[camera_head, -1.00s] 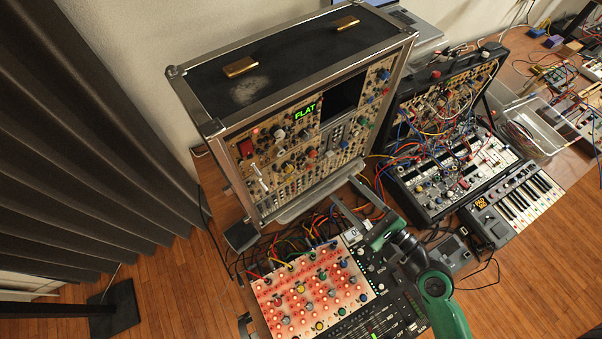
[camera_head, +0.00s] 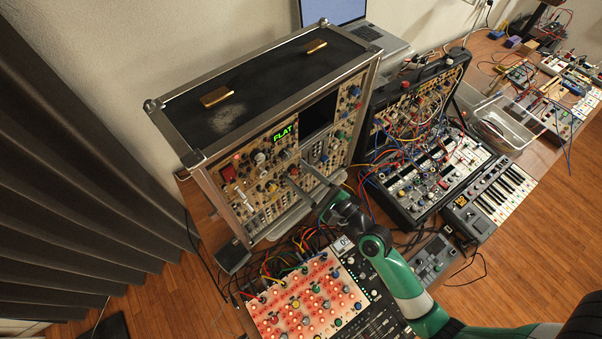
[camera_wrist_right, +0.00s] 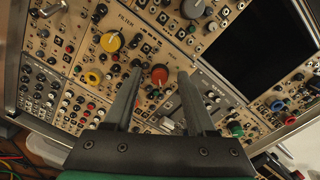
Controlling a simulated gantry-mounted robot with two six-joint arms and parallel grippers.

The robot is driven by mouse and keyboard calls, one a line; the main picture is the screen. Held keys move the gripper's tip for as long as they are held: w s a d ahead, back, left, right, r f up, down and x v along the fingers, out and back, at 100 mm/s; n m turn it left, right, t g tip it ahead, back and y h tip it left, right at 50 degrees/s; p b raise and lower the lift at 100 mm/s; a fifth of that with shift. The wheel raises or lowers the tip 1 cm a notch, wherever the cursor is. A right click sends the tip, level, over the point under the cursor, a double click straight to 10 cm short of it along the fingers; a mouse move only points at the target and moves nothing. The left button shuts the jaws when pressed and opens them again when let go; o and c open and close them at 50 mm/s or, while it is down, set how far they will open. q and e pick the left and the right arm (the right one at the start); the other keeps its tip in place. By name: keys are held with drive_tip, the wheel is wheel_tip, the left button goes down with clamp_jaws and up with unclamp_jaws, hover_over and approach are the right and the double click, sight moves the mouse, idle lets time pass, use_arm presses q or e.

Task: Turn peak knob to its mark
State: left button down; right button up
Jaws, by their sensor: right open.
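My right gripper (camera_head: 297,172) is open in front of this panel. In the right wrist view, the fingertips of my right gripper (camera_wrist_right: 160,73) point at the panel with a red knob (camera_wrist_right: 159,75) between them in the picture. Whether they touch it, I cannot tell. A yellow knob (camera_wrist_right: 111,41) sits near the word "FILTER", and a grey-capped knob (camera_wrist_right: 192,8) is above. My left gripper is out of view.
A lit red panel with knobs and cables (camera_head: 305,300) lies in front of the case. A second case with many patch cables (camera_head: 415,110) and a small keyboard (camera_head: 490,200) stand to the right. A dark screen (camera_wrist_right: 255,45) is beside the knobs.

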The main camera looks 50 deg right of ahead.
clamp_jaws()
